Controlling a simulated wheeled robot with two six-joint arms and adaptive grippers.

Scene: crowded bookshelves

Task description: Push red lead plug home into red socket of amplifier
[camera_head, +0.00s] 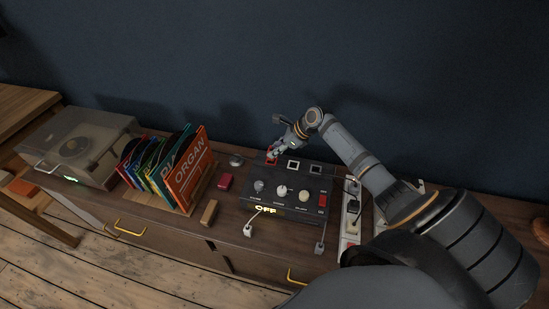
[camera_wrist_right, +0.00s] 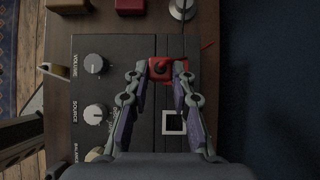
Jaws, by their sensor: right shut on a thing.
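The amplifier (camera_head: 262,191) is a dark box with knobs on its top, and also shows in the wrist view (camera_wrist_right: 119,65). My right gripper (camera_head: 281,148) is over its back left part. In the wrist view the right gripper's fingertips (camera_wrist_right: 161,78) close around a red plug (camera_wrist_right: 163,68) with a dark round middle. Red also shows below the fingers in the head view, at the red socket (camera_head: 271,158). The plug covers most of the socket, so I cannot tell how deep it sits. My left gripper is not in view.
A power strip (camera_head: 350,215) is right of the amplifier. Record sleeves (camera_head: 188,178) and a turntable (camera_head: 75,150) stand left. A dark blue wall (camera_head: 200,60) rises close behind.

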